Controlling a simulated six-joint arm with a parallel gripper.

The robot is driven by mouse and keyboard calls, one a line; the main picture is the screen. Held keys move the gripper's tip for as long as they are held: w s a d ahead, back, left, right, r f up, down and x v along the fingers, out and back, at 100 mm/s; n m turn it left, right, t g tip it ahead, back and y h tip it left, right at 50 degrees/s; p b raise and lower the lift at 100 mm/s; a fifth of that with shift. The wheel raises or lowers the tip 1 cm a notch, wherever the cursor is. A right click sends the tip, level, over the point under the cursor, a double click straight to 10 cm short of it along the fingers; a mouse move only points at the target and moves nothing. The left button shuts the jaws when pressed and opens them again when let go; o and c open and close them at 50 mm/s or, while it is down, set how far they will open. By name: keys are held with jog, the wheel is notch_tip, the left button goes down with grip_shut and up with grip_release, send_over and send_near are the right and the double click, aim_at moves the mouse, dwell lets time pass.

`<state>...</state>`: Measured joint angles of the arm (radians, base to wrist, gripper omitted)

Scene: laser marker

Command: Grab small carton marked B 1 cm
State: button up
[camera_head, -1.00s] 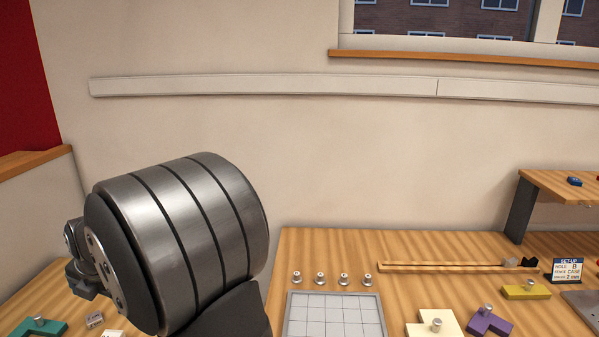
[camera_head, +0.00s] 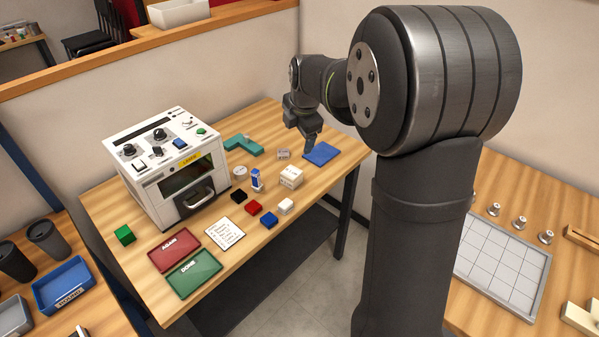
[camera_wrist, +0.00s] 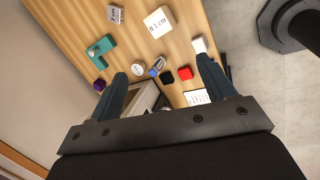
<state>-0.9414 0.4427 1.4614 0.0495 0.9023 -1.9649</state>
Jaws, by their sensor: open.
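A white carton (camera_head: 291,177) stands upright on the wooden table in the head view. In the wrist view the white carton (camera_wrist: 158,22) has a top label that appears to read B 1 cm. My gripper (camera_head: 312,149) is above or near the blue mat (camera_head: 322,153), right of both cartons. Its fingers are apart and empty in the wrist view (camera_wrist: 163,68).
A white laser machine (camera_head: 165,165) stands on the left. A teal bracket (camera_head: 243,145), a round white tin (camera_head: 240,173), a blue-and-white bottle (camera_head: 257,180) and small coloured blocks lie around the cartons. Red (camera_head: 175,249) and green (camera_head: 194,273) trays sit at the front.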

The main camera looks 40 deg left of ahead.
aim_at(293, 172)
jog(key=w+a+f+m+g+h, duration=0.25)
jog(key=w+a+f+m, duration=0.35)
jog(key=m, duration=0.8)
jog(key=shift+t+h, duration=0.35)
jog(key=shift+h, duration=0.1)
jog(key=f, duration=0.3)
jog(key=s+f, duration=0.1)
jog(key=f, duration=0.7)
jog(key=shift+s+a, duration=0.3)
jog(key=shift+a, duration=0.1)
jog(key=shift+s+d+f, duration=0.1)
jog(key=shift+s+f, duration=0.05)
jog(key=shift+f, duration=2.5)
jog(key=c, duration=1.1)
jog(key=shift+o, duration=0.2)
jog(key=shift+r, duration=0.1)
